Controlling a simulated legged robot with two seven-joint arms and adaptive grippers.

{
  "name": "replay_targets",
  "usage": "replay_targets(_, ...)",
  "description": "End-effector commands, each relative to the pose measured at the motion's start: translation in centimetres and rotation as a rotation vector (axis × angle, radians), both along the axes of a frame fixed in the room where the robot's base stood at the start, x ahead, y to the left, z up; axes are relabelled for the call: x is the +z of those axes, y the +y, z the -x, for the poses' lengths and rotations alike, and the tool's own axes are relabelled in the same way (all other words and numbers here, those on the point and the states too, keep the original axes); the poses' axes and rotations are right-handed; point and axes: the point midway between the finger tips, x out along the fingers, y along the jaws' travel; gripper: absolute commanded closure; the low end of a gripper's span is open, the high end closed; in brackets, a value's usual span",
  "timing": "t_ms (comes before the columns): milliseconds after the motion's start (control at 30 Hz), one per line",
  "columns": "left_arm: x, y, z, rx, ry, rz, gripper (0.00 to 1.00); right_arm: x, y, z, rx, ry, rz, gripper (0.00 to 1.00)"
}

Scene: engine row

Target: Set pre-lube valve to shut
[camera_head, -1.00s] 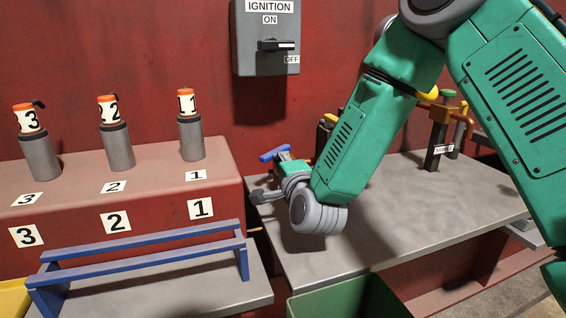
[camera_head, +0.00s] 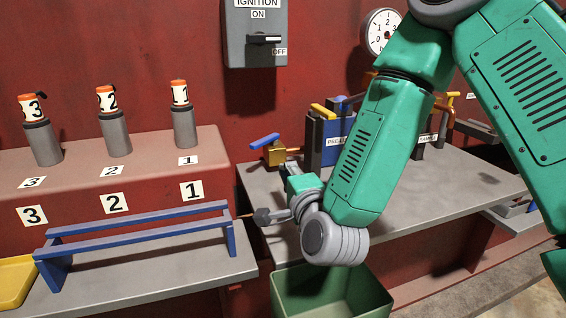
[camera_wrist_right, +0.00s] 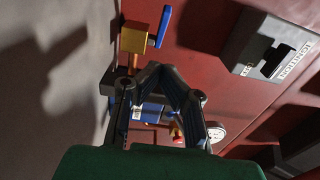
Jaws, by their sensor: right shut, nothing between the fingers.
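A brass valve body (camera_head: 275,153) with a blue lever (camera_head: 265,140) sits left of a dark stand. The stand's PRE-LUBE label (camera_head: 337,141) is partly hidden by my right forearm. A yellow lever (camera_head: 323,110) tops the stand; I cannot tell which lever the label names. My right gripper (camera_head: 287,169) is just below and right of the brass body, small and partly hidden by its own palm. In the wrist view the fingers (camera_wrist_right: 165,70) are shut and empty, with the brass body (camera_wrist_right: 133,41) and blue lever (camera_wrist_right: 162,26) beyond, apart from them.
The ignition box (camera_head: 254,35) and a gauge (camera_head: 381,30) are on the red wall. A SAMPLE stand (camera_head: 428,139) stands on the grey bench (camera_head: 440,205). A green bin (camera_head: 330,298) is below. A blue rack (camera_head: 140,237) and numbered canisters stand left.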

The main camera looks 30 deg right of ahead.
Motion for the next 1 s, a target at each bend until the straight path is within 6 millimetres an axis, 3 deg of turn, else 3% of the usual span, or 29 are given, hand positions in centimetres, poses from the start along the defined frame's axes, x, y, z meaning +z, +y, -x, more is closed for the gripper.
replay_targets(167, 0.9, 0.0, 0.0, 0.0, 0.0, 0.0, 0.6, 0.6, -0.2, 0.0, 0.025, -0.017, -0.016, 1.0)
replay_targets(467, 6.8, 0.0, 0.0, 0.0, -0.001, 0.0, 0.6, 3.3, -4.7, -3.0, 0.32, -0.089, -0.062, 1.0)
replay_targets(700, 10.1, 0.0, 0.0, 0.0, 0.0, 0.0, 0.6, 1.5, -7.8, -1.0, 0.558, -0.032, -0.019, 1.0)
replay_targets(867, 10.6, 0.0, 0.0, 0.0, 0.0, 0.0, 0.6, 0.5, -8.3, 0.0, 0.627, -0.002, 0.0, 1.0)
replay_targets(1000, 10.3, 0.0, 0.0, 0.0, 0.0, 0.0, 0.6, 0.1, -7.8, -0.7, 0.638, 0.004, 0.003, 1.0)
